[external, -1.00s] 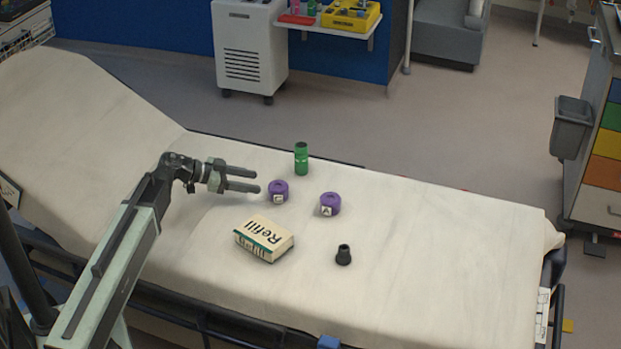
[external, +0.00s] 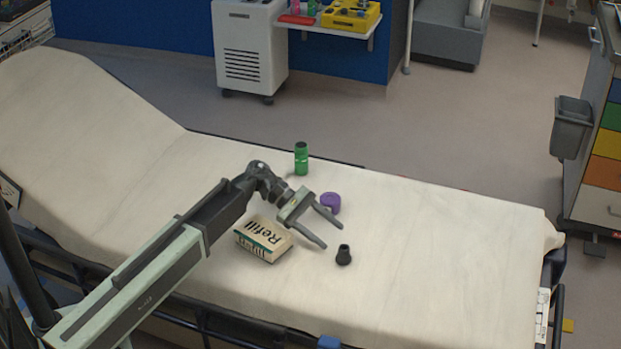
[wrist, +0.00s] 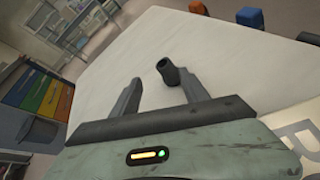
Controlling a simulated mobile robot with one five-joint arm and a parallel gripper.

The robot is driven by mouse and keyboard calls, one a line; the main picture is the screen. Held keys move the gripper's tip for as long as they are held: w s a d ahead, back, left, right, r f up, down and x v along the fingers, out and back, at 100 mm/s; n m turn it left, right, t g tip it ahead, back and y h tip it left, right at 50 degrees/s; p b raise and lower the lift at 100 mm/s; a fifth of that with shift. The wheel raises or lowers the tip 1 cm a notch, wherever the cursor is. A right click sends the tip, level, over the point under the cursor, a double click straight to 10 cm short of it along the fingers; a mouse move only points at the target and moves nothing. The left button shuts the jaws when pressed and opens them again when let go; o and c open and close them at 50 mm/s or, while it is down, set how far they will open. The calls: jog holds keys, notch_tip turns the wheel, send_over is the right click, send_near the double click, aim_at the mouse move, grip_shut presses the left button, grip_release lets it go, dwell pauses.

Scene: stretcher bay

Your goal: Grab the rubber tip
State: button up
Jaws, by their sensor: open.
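The rubber tip (external: 344,255) is a small dark tapered piece standing on the stretcher's pale sheet, right of the Refill box. My gripper (external: 333,232) is open and empty, above the sheet, with its fingers pointing toward the lower right. In the external view the rubber tip is just beyond the lower finger and apart from it. In the wrist view the rubber tip (wrist: 167,71) shows ahead of my gripper (wrist: 163,92), between the two fingers' directions and closer to the right finger.
The Refill box (external: 264,239) lies below my wrist. A purple roll (external: 330,202) is behind the gripper, and a green bottle (external: 301,158) stands farther back. The other purple roll is hidden behind my arm. The sheet (external: 450,260) to the right is clear.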

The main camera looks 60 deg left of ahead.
aim_at(350, 257)
jog(key=d+f+n+g+b, duration=0.1)
jog(key=n, duration=0.1)
jog(key=shift+d+f+n, duration=0.3)
jog(key=shift+f, duration=0.05)
jog(key=shift+f+n+h, duration=0.15)
jog(key=shift+n+h, duration=0.15)
jog(key=shift+n, duration=0.1)
jog(key=shift+b+x, duration=0.6)
jog(key=shift+x, duration=0.6)
jog(key=shift+r+b+x, duration=0.2)
jog(key=shift+b+x, duration=0.15)
jog(key=shift+x, duration=1.05)
jog(key=shift+r+b+x, duration=0.2)
jog(key=shift+b+x, duration=0.1)
jog(key=shift+x, duration=1.05)
jog(key=shift+w, duration=0.15)
grip_shut()
